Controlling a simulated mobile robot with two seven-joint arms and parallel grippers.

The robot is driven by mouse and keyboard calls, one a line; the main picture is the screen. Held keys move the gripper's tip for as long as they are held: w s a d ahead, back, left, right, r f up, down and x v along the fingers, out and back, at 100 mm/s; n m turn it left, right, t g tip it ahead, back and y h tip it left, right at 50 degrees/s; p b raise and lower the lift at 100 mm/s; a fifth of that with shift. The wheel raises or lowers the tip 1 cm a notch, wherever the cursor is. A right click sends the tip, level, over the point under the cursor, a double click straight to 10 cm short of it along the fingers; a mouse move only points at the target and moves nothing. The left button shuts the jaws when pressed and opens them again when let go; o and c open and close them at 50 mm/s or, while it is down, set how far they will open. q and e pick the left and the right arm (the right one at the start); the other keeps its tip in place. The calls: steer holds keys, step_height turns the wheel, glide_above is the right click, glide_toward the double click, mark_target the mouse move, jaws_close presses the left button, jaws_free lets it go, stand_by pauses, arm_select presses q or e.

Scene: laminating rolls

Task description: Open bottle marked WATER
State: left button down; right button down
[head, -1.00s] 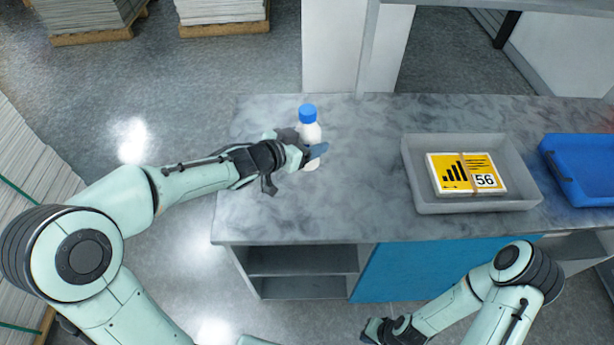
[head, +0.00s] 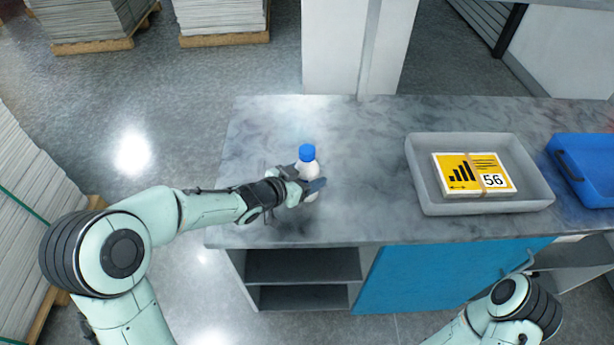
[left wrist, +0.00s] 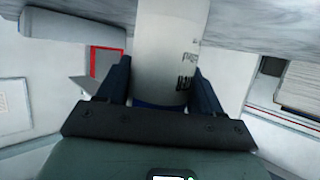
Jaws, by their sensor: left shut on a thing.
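A white bottle (head: 308,168) with a blue cap (head: 307,153) is upright or nearly so at the left part of the counter. My left gripper (head: 310,187) is shut around its body, below the cap. In the left wrist view the white bottle (left wrist: 168,45) passes between the two dark fingers (left wrist: 161,88). Dark lettering on its side is partly seen and not readable. I cannot tell whether the bottle's base touches the counter. My right arm shows at the lower right, but its gripper is out of view.
The grey marbled counter (head: 365,200) is clear around the bottle. A grey tray (head: 425,200) with a banded stack of yellow and white cards (head: 475,175) lies to the right. A blue bin (head: 590,190) is at the right edge. Open shelves (head: 300,265) are below the counter.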

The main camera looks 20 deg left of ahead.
arm_select(q)
steer(key=shift+f, duration=0.1)
steer(key=shift+c, duration=0.8)
jaws_free()
